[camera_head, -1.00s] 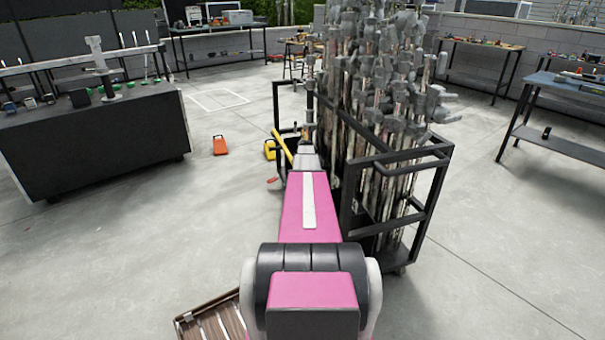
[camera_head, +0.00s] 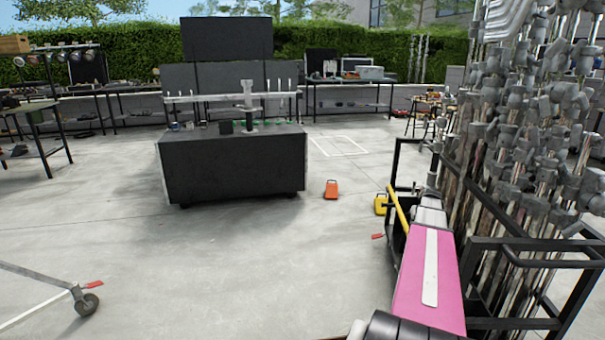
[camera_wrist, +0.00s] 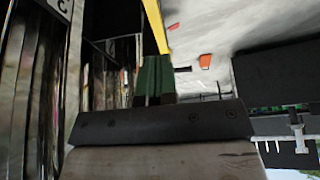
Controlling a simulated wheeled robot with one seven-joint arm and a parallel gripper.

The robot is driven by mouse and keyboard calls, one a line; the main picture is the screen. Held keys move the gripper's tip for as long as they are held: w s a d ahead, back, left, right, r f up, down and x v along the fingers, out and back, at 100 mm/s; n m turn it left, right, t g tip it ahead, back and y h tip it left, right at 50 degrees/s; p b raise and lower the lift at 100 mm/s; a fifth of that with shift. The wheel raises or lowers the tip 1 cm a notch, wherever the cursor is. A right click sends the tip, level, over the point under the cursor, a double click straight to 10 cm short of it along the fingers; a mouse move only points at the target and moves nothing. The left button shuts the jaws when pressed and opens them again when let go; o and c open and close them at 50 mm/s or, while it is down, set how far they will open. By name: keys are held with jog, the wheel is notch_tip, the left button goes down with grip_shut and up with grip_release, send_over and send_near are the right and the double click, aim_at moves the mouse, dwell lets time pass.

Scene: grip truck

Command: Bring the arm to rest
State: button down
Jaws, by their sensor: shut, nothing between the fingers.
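My arm, with its pink link, reaches forward at the lower right of the head view, close along the left side of the rack of poles (camera_head: 520,150). In the wrist view my gripper (camera_wrist: 154,72) shows as two dark green fingers side by side, shut with nothing between them. Its tip is hard to make out in the head view. A yellow bar (camera_head: 399,208) stands just left of the arm's far end, and it also shows close by the fingers in the wrist view (camera_wrist: 156,25).
The rack's black frame (camera_head: 520,243) is very near the arm on its right. A yellow case (camera_head: 381,204) and an orange object (camera_head: 331,190) lie on the floor ahead. A black cabinet (camera_head: 230,168) stands left of centre. The floor at left front is open, with a caster wheel (camera_head: 87,304).

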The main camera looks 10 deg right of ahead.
jog(key=s+a+f+n+g, duration=0.1)
jog(key=s+a, duration=0.1)
jog(key=a, duration=0.8)
jog(key=s+a+f+g+y, duration=0.1)
jog(key=s+a+f, duration=0.1)
jog(key=a, duration=0.7)
jog(key=s+a+f+n, duration=0.1)
jog(key=s+a, duration=0.2)
jog(key=a, duration=0.7)
jog(key=s+a+g, duration=0.1)
jog(key=s+a, duration=0.5)
jog(key=a, duration=0.3)
jog(key=s+a+f+g, duration=0.1)
jog(key=s+a, duration=0.5)
jog(key=a, duration=0.2)
jog(key=shift+s+a+n+g, duration=0.3)
jog(key=shift+a+n+g, duration=0.1)
jog(key=shift+f, duration=0.1)
